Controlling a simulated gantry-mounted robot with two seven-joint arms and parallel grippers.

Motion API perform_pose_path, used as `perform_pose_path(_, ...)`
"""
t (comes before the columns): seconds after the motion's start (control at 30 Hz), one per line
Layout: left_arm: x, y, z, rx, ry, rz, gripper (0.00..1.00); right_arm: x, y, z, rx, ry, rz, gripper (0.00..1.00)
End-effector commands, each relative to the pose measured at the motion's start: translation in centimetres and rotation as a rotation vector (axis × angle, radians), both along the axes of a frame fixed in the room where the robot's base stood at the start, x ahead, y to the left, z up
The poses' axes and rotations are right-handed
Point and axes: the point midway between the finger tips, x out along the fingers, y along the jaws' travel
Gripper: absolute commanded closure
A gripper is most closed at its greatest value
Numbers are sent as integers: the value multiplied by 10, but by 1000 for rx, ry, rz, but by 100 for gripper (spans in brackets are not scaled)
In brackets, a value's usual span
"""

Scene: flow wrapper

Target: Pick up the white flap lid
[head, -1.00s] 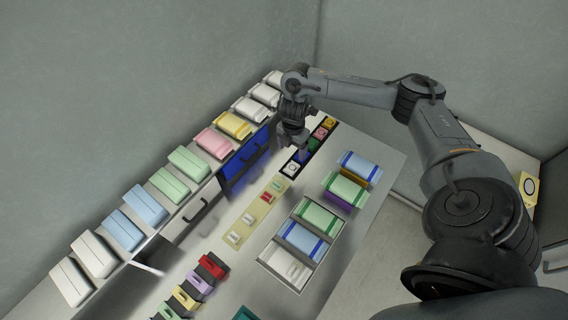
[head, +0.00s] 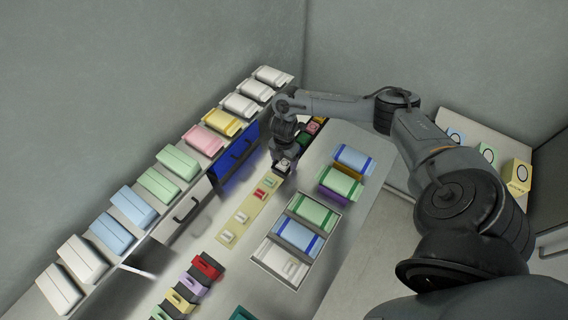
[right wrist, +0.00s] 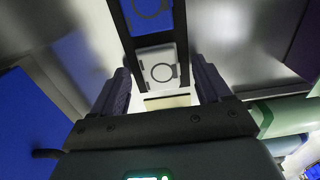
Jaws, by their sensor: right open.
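The white flap lid (right wrist: 160,68) is a pale square plate with a dark ring. It sits in the near end of a black rack (right wrist: 181,22) in the right wrist view. In the head view the lid (head: 283,164) is mostly covered by my right gripper (head: 284,169). In the right wrist view the open fingers of my right gripper (right wrist: 162,88) stand on either side of the lid's near end, with nothing held between them. Whether they touch it cannot be told. My left gripper is not in view.
A beige strip (head: 251,213) with small pieces lies just nearer than the rack. A grey tray (head: 257,251) with green and blue packs is to the right. A blue drawer (head: 233,163) and a shelf of pastel packs (head: 161,185) stand on the left.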

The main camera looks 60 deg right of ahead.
Motion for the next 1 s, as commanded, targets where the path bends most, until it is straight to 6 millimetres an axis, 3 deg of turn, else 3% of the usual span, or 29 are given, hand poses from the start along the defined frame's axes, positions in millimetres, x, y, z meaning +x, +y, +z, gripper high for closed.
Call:
perform_pose_path(0.2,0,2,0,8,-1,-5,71,0,0,0,0,0,0,26)
perform_pose_path(0.57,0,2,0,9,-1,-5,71,0,0,0,0,0,0,82)
perform_pose_path(1.0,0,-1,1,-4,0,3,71,0,0,6,0,0,1,83)
